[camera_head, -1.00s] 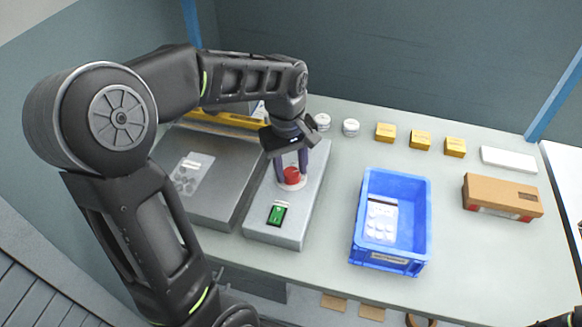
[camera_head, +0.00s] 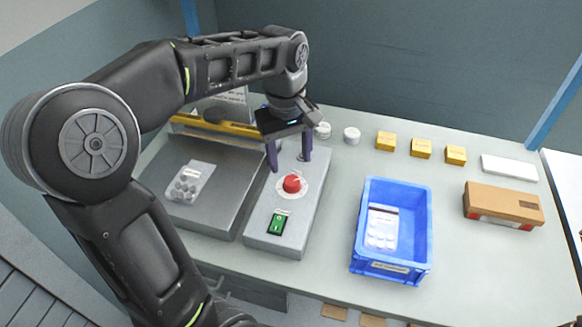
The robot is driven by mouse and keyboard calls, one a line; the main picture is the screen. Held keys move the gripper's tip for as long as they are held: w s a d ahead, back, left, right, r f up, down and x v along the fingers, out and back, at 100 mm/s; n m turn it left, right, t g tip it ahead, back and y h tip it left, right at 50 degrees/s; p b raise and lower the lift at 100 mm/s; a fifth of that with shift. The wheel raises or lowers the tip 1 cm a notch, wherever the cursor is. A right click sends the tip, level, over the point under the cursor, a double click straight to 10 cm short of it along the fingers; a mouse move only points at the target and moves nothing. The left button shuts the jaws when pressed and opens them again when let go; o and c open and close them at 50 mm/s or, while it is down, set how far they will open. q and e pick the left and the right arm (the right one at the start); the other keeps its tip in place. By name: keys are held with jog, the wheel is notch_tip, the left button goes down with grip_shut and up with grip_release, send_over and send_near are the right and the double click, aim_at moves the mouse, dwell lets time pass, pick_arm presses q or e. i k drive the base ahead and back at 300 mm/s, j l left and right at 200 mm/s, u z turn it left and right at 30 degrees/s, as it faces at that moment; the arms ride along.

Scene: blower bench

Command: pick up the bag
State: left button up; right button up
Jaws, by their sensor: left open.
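A small clear bag (camera_head: 190,182) with several round white pieces lies flat on the metal plate of the bench machine, at left. A second such bag (camera_head: 382,227) lies inside the blue crate (camera_head: 367,262). My left gripper (camera_head: 290,165) is open and empty, pointing down above the grey control box, just behind its red knob (camera_head: 292,184). It is to the right of the bag on the plate and apart from it.
The control box has a green switch (camera_head: 278,224). A yellow bar (camera_head: 215,127) runs behind the plate. White jars (camera_head: 351,136), yellow boxes (camera_head: 420,148), a white box (camera_head: 509,167) and a brown carton (camera_head: 503,204) stand at the back and right. The table front right is clear.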

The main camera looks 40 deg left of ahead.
aim_at(184, 188)
jog(key=k, duration=1)
